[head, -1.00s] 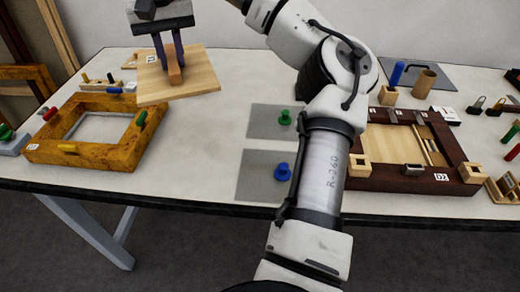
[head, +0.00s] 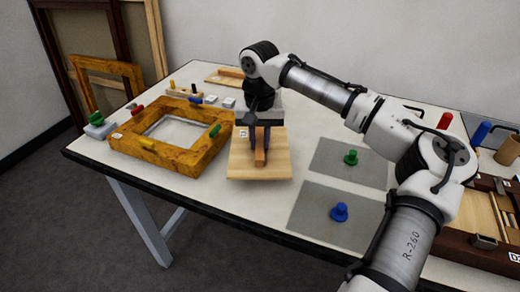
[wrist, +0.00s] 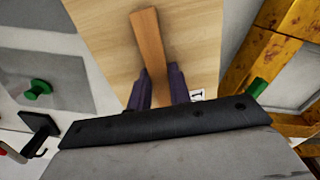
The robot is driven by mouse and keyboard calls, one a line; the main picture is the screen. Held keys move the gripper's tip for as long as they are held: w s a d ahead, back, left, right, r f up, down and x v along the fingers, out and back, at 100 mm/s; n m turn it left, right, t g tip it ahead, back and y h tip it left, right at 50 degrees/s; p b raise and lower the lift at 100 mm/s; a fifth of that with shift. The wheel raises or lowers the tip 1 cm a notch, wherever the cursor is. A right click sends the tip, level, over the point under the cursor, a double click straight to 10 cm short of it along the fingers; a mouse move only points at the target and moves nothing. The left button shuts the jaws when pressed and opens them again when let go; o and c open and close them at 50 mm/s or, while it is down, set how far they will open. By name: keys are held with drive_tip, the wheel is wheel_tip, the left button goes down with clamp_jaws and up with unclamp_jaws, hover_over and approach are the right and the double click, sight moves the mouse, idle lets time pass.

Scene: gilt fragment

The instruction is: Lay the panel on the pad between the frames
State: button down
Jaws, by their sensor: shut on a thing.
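The panel (head: 242,160) is a light wooden board with a raised wooden grip bar (head: 260,158) and a small white label. My gripper (head: 260,145) is shut on the bar, as the wrist view also shows, where the panel (wrist: 107,35) lies beyond the fingers. The panel is just right of the gilt frame (head: 130,150); I cannot tell whether it clears the table. Two grey pads lie right of it, the rear one (head: 325,155) with a green knob (head: 351,157), the front one (head: 310,205) with a blue knob (head: 340,212). The dark frame (head: 470,250) is at far right, partly hidden by my arm.
Coloured clamps sit on and around the gilt frame, with a green one (head: 96,118) at the table's left. Small blocks (head: 228,102) lie behind the frame. Frames lean on the wall at back left. The white tabletop (head: 290,140) is bare between panel and pads.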

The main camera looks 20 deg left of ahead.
sight(260, 142)
drive_tip(key=shift+f, duration=1.95)
drive_tip(key=shift+f, duration=0.2)
drive_tip(key=c, duration=1.3)
unclamp_jaws()
drive_tip(key=shift+r, duration=0.15)
wheel_tip(260, 142, up, 12)
drive_tip(key=shift+r+b, duration=0.1)
drive_tip(key=shift+b, duration=0.25)
